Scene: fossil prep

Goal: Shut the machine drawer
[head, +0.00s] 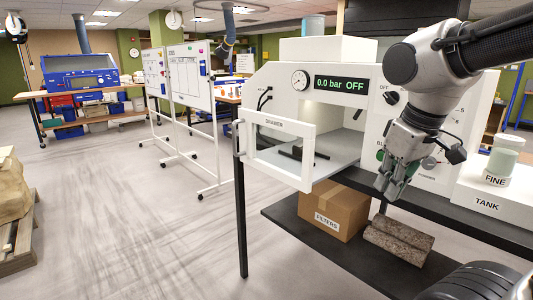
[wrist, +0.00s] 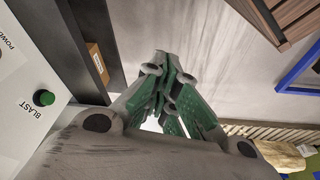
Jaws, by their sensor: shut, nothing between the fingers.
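The machine is a white blasting cabinet (head: 350,62) with a display reading "0.0 bar OFF". Its drawer (head: 281,146), labelled "DRAWER", is pulled out toward the left front, with a white frame-like front. The drawer's inside is visible, with a dark object (head: 300,152) lying in it. My gripper (head: 389,194) hangs in front of the cabinet's right part, to the right of the drawer and apart from it. Its green-padded fingers point down and are shut and empty. In the wrist view the fingers (wrist: 172,115) meet; the drawer is not seen there.
A green BLAST button (wrist: 44,97) is beside my gripper. A tank (head: 487,203) with a FINE jar (head: 501,165) stands at right. Below, a shelf holds a FILTERS box (head: 336,209) and a stone block (head: 398,240). The floor (head: 130,230) left of the drawer is clear.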

